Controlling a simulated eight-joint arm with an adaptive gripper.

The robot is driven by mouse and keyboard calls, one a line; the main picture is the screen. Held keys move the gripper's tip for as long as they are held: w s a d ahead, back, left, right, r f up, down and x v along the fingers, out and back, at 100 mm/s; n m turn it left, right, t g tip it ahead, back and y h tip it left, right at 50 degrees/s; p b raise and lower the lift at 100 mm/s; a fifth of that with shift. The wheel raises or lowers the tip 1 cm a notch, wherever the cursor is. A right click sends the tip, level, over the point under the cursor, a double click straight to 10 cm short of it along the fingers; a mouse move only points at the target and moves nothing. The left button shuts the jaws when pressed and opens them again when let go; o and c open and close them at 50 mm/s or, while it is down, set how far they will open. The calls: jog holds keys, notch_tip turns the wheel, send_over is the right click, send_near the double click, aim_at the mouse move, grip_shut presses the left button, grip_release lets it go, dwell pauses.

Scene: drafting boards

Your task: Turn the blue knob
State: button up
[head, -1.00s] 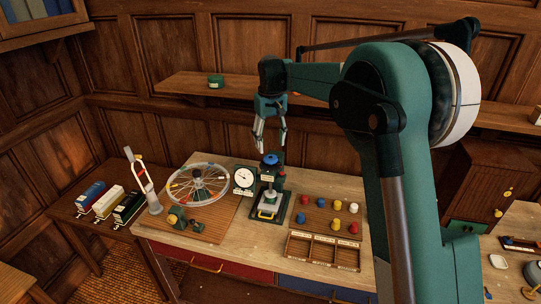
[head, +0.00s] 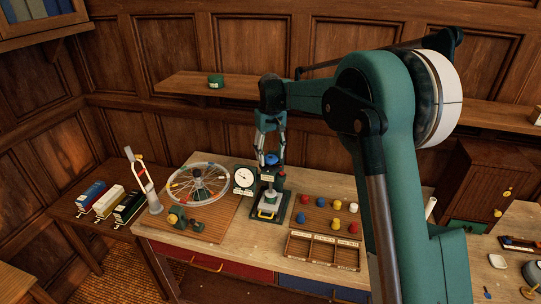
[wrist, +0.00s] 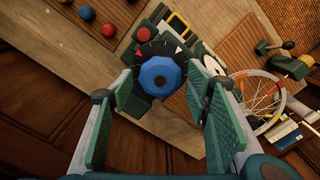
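The blue knob (head: 271,159) tops a small dark green press-like device (head: 268,200) on the bench. In the wrist view the blue knob (wrist: 160,76) is faceted and sits on a black disc with white marks and a red mark. My gripper (head: 270,146) points down directly above the knob in the head view. In the wrist view my gripper (wrist: 162,92) has its two green-padded fingers wide apart, one on each side of the knob. I see gaps between the pads and the knob. The gripper is open and empty.
A dial gauge (head: 244,177) and a spoked wheel (head: 197,184) stand left of the device. A board with coloured pegs (head: 325,216) and a divided wooden tray (head: 322,251) are to its right. A shelf (head: 235,86) runs along the wall behind.

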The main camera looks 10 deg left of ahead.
aim_at(271, 157)
jog(key=c, duration=0.6)
jog(key=shift+m+b, duration=0.9)
jog(key=shift+m, duration=1.5)
jog(key=o, duration=0.9)
jog(key=shift+c, duration=0.2)
jog(key=shift+r, duration=0.1)
notch_tip(271, 157, up, 12)
